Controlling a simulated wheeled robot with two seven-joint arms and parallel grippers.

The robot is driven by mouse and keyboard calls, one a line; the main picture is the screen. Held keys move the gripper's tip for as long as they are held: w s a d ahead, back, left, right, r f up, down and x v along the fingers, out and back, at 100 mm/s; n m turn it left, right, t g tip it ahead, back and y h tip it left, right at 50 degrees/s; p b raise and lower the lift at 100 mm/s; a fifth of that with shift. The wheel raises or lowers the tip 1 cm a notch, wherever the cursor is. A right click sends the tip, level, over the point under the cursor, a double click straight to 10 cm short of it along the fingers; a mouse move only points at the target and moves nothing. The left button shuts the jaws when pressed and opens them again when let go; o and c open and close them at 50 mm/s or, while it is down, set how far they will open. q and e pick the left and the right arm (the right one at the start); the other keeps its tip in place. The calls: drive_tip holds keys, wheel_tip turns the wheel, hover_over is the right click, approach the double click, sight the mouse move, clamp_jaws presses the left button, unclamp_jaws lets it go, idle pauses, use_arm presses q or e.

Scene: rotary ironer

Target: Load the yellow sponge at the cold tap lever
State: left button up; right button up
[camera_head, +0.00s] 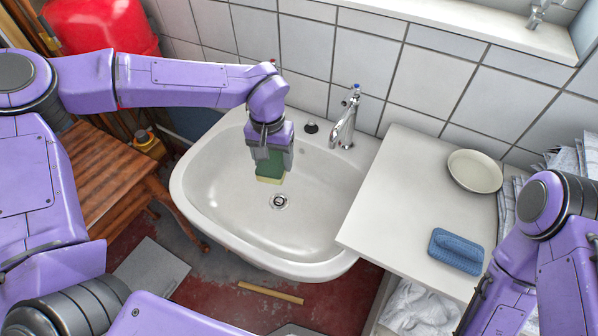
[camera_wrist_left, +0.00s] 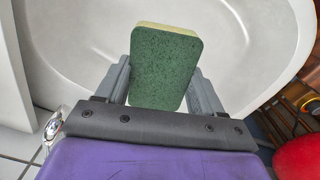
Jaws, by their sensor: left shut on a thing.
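The sponge (camera_head: 270,168) has a dark green face and a thin yellow side. My left gripper (camera_head: 272,156) is shut on it and holds it over the white basin (camera_head: 225,215), beside the drain. In the left wrist view the sponge (camera_wrist_left: 165,68) sits between the two grey fingers (camera_wrist_left: 160,85), green face toward the camera. The cold tap (camera_head: 344,118) is chrome with a blue-marked top (camera_head: 355,88) and stands on the basin's back right rim, apart from the sponge. Only part of my right arm shows at the right; its fingertips are out of view.
A dark plug (camera_head: 311,127) sits on the back rim. A red-marked top (camera_head: 272,63) shows behind my left arm. A wooden stool (camera_head: 105,180) stands left.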

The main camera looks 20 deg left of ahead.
sight(273, 164)
use_arm(q)
drive_tip(key=f+n, duration=0.1)
drive_tip(key=f+n+h, duration=0.1)
drive_tip(key=n, duration=0.1)
drive_tip(key=f+n+b, duration=0.1)
drive_tip(key=shift+w+a+f+n, duration=0.15)
drive_tip(key=shift+w+a+n, duration=0.15)
drive_tip(key=shift+w+n, duration=0.1)
drive_tip(key=s+d+f+n+t+h+b, duration=0.1)
drive_tip(key=s+d+f+n+t+b, duration=0.3)
drive_tip(key=n, duration=0.7)
drive_tip(key=w+d+f, duration=0.1)
drive_tip(key=w+d, duration=0.1)
drive_tip(key=w, duration=0.4)
drive_tip(key=w+d+f+t, duration=0.1)
drive_tip(key=w+d+f, duration=0.1)
drive_tip(key=w, duration=0.3)
drive_tip(key=shift+w+d, duration=0.3)
drive_tip(key=shift+w, duration=0.05)
drive_tip(key=shift+f, duration=0.15)
